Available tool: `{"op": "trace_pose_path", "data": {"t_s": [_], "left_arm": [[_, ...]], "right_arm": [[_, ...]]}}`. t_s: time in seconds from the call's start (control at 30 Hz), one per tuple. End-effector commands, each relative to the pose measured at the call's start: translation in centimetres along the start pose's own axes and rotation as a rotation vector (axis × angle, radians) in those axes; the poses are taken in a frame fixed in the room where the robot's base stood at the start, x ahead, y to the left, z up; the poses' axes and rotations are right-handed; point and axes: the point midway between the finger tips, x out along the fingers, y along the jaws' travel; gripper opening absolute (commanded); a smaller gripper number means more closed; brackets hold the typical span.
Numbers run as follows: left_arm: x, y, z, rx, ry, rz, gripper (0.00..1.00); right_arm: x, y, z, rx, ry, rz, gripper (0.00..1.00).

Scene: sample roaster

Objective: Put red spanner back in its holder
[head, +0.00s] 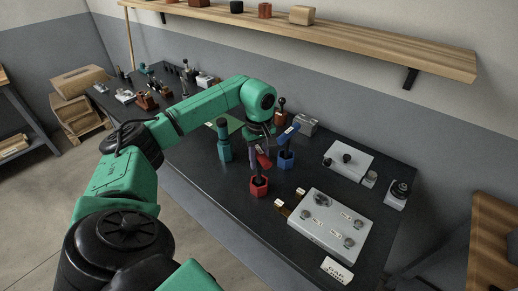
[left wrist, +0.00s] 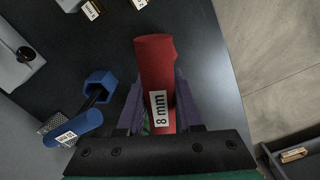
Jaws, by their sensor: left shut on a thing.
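The red spanner (head: 263,160), labelled "8 mm", is between the fingers of my left gripper (head: 259,149). In the left wrist view the red spanner (left wrist: 155,75) fills the space between the purple fingers. A red hexagonal holder (head: 259,187) stands on the dark bench directly below it. A dark stem shows between the red handle and this holder. I cannot tell how far the stem is inside it. In the left wrist view the held spanner hides most of what lies beneath. My right gripper is not seen.
A blue spanner (head: 289,133) stands in a blue hexagonal holder (head: 286,160) close by on the right. A teal tool (head: 223,140) stands to the left. A grey panel with knobs (head: 325,225) lies to the right. Bare bench shows in front of the teal tool.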

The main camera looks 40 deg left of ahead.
Motion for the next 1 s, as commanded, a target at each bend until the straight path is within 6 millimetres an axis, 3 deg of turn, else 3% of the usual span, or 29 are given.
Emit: {"op": "trace_pose_path", "data": {"t_s": [1.0], "left_arm": [[2.3, 0.0, 0.0, 0.0, 0.0, 0.0, 0.0]], "right_arm": [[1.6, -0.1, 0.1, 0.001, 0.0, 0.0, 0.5]]}}
